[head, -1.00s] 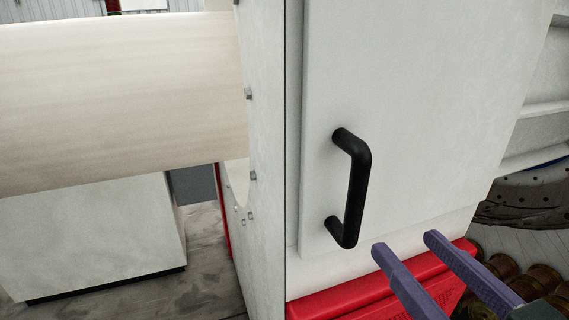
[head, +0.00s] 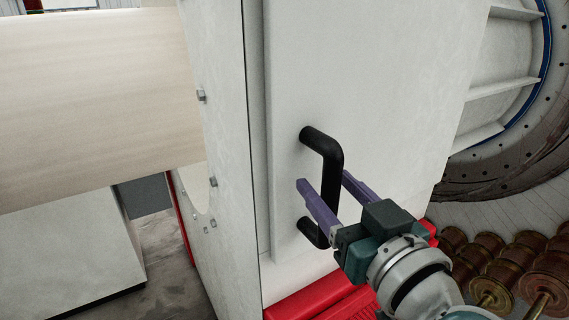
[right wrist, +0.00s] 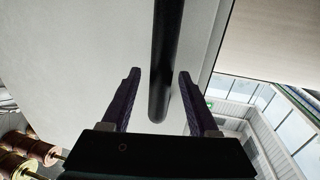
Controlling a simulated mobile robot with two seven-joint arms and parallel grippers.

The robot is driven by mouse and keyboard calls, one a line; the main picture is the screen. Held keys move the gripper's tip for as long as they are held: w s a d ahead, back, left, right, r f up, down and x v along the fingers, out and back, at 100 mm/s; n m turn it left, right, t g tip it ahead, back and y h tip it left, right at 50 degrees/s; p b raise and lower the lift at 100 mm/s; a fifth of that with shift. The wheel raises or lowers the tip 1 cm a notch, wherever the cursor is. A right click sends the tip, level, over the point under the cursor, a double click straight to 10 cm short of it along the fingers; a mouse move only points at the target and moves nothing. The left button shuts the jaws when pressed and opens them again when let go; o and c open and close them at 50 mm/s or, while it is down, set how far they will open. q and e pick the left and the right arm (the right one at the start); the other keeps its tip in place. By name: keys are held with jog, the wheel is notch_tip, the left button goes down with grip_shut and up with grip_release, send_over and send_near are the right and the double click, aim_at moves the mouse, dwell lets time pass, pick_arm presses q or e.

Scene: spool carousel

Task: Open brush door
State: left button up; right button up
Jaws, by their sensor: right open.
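The brush door (head: 395,85) is a flat white panel and looks shut. A black U-shaped handle (head: 333,160) stands upright on its lower left part. My right gripper (head: 328,183) is open at the lower half of the handle, with one purple finger on each side of the bar in the head view. In the right wrist view the black bar (right wrist: 167,60) passes between the two open fingers (right wrist: 158,92), with a gap on both sides. My left gripper is not in view.
A red ledge (head: 315,298) lies below the door. A large pale cylinder (head: 90,90) is on the left beside the white side wall (head: 222,120). Several copper-coloured spools (head: 485,260) lie at the lower right, below a large round drum (head: 535,130).

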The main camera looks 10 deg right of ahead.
grip_shut()
dwell(0.6)
dwell(0.9)
